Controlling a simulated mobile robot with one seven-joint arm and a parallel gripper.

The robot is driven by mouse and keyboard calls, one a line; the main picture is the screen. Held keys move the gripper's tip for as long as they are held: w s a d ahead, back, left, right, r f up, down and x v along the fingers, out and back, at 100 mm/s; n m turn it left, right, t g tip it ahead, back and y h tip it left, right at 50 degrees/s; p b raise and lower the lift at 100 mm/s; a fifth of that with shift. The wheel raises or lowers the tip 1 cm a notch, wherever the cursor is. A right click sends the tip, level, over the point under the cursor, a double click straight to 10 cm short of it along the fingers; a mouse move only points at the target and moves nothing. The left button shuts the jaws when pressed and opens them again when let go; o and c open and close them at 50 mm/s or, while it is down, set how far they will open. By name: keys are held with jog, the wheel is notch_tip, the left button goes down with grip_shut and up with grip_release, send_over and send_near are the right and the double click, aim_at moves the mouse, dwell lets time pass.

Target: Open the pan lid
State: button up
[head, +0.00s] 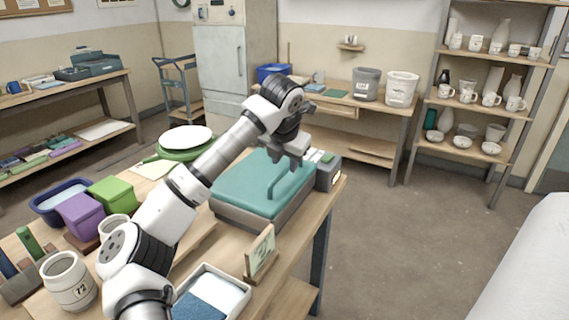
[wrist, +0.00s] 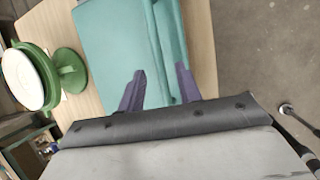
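The pan is a grey box under a teal lid (head: 255,178), and it stands on the wooden workbench. The lid looks closed. A raised teal bar handle (head: 290,178) runs along its right side. My gripper (head: 289,160) is over the lid, close to the handle's far part. In the wrist view my gripper (wrist: 160,90) has its two dark fingers spread apart. The teal lid (wrist: 115,45) lies below, and the handle (wrist: 168,40) runs toward the gap between the fingers. I cannot tell whether a finger touches it.
A green stand with a white disc (head: 185,140) is behind the pan on the left. A grey device (head: 328,172) sits at the pan's right. A small sign (head: 261,250) and a white tray (head: 235,290) are in front. Open floor lies to the right.

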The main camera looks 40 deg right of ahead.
jog(key=shift+x, duration=1.3)
grip_shut()
